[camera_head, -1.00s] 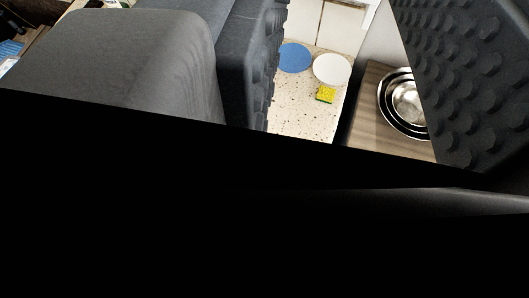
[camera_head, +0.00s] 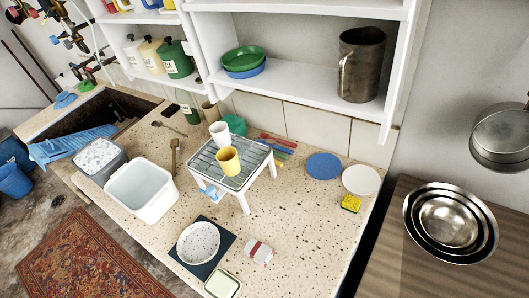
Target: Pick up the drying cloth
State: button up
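A blue, ribbed or folded cloth-like piece (camera_head: 72,147) lies over the front edge of the dark stone trough (camera_head: 112,102) at the left. A smaller crumpled blue cloth (camera_head: 65,100) lies on the trough's far left rim. A blue-and-white piece (camera_head: 211,191), perhaps cloth, shows at the front of the small white rack. I cannot tell for sure which of these is the drying cloth. My gripper is not in view, and nothing of the arm shows in front of the counter.
A white tub (camera_head: 142,190) and grey bin (camera_head: 100,160) stand near the ribbed piece. The white rack (camera_head: 232,170) carries two cups. A speckled bowl (camera_head: 198,243) sits on a dark mat. Shelves (camera_head: 300,82) overhang the counter. Steel bowls (camera_head: 450,222) stand at right.

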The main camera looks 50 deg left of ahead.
aim_at(260, 253)
jog(key=u, duration=0.15)
jog(key=k, duration=0.65)
jog(key=u, duration=0.4)
jog(key=i, duration=0.7)
jog(key=u, duration=0.95)
